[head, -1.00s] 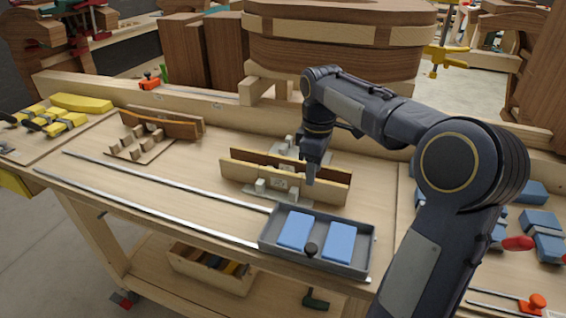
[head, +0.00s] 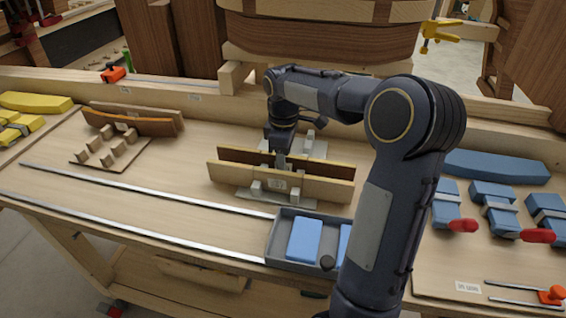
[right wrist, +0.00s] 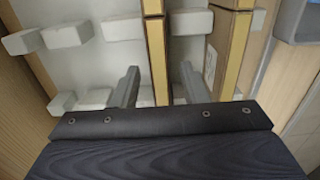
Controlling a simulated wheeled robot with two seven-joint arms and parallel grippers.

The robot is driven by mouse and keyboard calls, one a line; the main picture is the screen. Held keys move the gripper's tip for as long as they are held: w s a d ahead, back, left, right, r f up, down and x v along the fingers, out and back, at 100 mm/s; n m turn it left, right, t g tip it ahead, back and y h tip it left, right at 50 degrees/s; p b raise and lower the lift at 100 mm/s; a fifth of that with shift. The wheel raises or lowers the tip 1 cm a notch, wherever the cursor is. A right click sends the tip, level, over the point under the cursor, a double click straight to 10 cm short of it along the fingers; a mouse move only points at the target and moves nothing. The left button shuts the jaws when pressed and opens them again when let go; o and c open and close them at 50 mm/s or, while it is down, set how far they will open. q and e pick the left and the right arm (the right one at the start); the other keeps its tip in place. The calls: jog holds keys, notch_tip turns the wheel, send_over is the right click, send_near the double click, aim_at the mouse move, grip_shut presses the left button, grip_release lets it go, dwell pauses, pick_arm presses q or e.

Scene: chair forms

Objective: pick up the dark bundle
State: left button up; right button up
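The dark bundle (head: 318,168) is a long brown strip stack standing on edge behind a pale board (head: 275,185) in the middle of the bench. In the right wrist view, the dark bundle (right wrist: 155,55) runs upright between my two grey fingers, with pale edges. My right gripper (head: 280,160) is over the bundle, pointing down. In the right wrist view, the right gripper (right wrist: 159,86) is open, one finger on each side of the bundle with gaps visible. The bundle's lower part is hidden. My left gripper is not in view.
White blocks (right wrist: 65,35) stand beside the bundle. A grey tray (head: 283,232) with blue pads is in front. A curved brown strip stack (head: 130,122) is at left, blue clamps (head: 493,205) at right. Metal bars (head: 150,191) lie along the front; bench between is clear.

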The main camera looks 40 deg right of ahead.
jog(key=shift+f, duration=0.85)
jog(key=shift+c, duration=0.3)
grip_shut()
jog(key=shift+r, duration=0.1)
